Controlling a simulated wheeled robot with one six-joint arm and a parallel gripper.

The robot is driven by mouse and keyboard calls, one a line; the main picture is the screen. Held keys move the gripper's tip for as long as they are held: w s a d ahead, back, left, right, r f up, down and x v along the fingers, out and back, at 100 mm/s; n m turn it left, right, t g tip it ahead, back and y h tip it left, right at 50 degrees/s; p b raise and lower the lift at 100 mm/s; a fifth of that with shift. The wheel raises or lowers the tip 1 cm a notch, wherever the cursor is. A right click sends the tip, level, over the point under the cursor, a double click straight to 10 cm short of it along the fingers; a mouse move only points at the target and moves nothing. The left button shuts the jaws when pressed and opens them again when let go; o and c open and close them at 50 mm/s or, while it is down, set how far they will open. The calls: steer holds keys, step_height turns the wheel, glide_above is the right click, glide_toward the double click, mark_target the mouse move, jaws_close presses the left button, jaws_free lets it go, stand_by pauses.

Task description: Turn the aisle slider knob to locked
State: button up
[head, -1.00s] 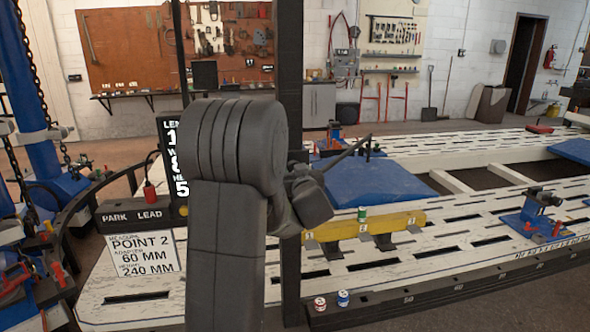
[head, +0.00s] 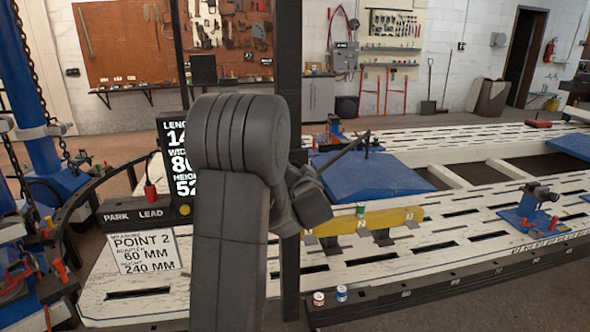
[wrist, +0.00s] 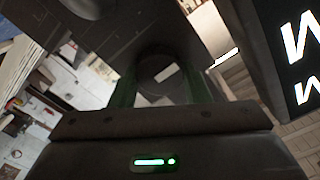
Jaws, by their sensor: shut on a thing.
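In the wrist view, the aisle slider knob (wrist: 153,66) is a dark round knob with a pale mark on its face. My gripper (wrist: 163,88) is shut on it, with a dark green-tinted finger on each side. The knob sits against a dark housing (wrist: 110,35). Which setting the pale mark points to cannot be told. In the head view, my own arm covers the middle, and the knob and fingertips are hidden behind it.
A dark upright post (head: 290,80) stands right behind my arm. A display with white digits (head: 172,150) is at its left. The white slotted bench (head: 400,255) carries a yellow bar (head: 400,217). Two small cans (head: 341,293) sit at the front edge.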

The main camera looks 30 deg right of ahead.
stand_by(0.4)
steer(key=o, duration=1)
steer(key=shift+s, duration=0.1)
steer(key=b+v, duration=0.2)
steer(key=v, duration=1.1)
steer(key=shift+s, duration=0.35)
steer(key=shift+w, duration=0.1)
steer(key=p+x, duration=0.2)
steer(key=x, duration=1.1)
steer(key=shift+w, duration=0.4)
steer(key=shift+s, duration=0.15)
